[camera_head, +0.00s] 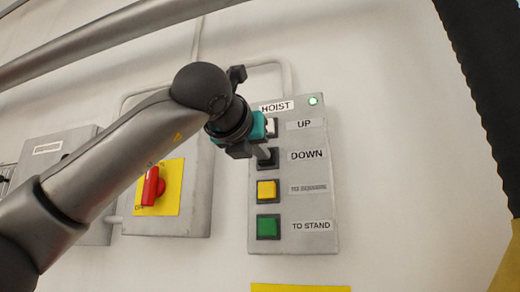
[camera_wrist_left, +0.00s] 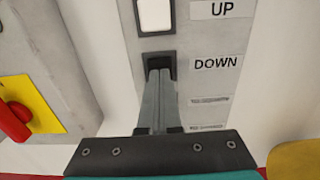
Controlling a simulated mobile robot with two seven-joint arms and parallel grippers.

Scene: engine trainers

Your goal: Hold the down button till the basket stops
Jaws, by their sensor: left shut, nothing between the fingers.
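The hoist control panel (camera_head: 308,207) is a grey box on the wall with a lit green lamp at its top right. The black DOWN button (camera_head: 272,160) is second in its column, below the white UP button (camera_head: 270,127). My left gripper (camera_head: 264,154) is shut, with its fingertips at the DOWN button and partly covering it. In the left wrist view the closed fingers (camera_wrist_left: 160,76) reach into the frame of the DOWN button (camera_wrist_left: 154,60). I cannot tell how far the button is pressed in. No basket can be made out. My right gripper is not in view.
A yellow button (camera_head: 266,189) and a green TO STAND button (camera_head: 268,226) sit below. To the left, a grey box carries a red rotary switch (camera_head: 152,187) on a yellow plate. A dark ribbed piece (camera_head: 480,70) hangs at the upper right.

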